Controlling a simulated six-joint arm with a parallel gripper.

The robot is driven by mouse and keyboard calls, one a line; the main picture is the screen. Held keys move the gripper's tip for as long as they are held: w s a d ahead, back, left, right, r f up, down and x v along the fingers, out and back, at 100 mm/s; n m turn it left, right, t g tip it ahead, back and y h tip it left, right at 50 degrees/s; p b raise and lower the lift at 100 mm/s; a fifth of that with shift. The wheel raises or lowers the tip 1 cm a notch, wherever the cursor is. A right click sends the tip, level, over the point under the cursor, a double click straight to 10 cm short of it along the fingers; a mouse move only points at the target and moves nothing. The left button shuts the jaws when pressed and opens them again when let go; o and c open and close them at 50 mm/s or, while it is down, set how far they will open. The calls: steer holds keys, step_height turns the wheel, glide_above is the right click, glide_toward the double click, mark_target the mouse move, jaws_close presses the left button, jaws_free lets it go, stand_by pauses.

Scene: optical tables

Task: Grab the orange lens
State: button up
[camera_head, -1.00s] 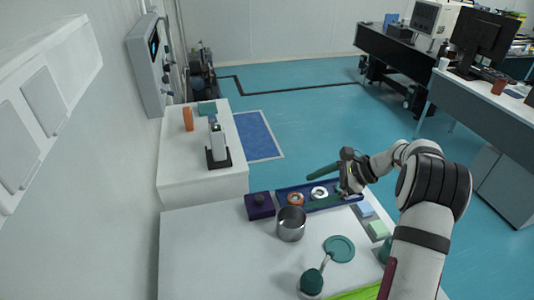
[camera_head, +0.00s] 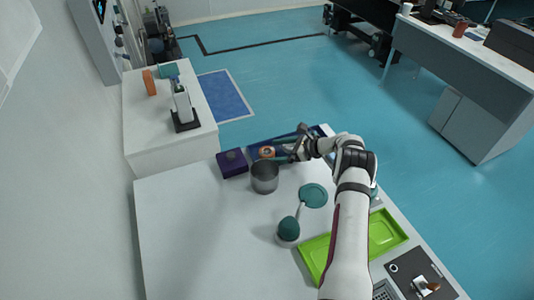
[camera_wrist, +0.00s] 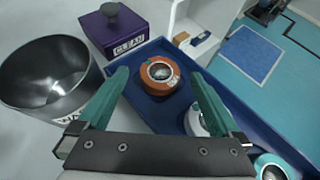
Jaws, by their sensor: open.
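The orange lens (camera_wrist: 160,74) is a round ring with a shiny centre, lying in the blue tray (camera_wrist: 180,116). It also shows in the head view (camera_head: 267,152), at the left part of the tray. My gripper (camera_wrist: 157,84) is open and empty, its teal fingers pointing toward the lens, one on either side of it in the wrist view. In the head view my gripper (camera_head: 291,149) is over the tray, just right of the lens. A white lens (camera_wrist: 196,122) lies beside the right finger, partly hidden by it.
A purple box labelled CLEAN (camera_wrist: 115,34) stands left of the tray. A metal beaker (camera_head: 265,177) stands in front of the tray. A green tray (camera_head: 313,256) lies at the table's right. The table's left front is clear.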

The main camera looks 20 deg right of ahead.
steer(key=shift+x, duration=0.95)
steer(key=c, duration=1.4)
steer(key=shift+c, duration=0.2)
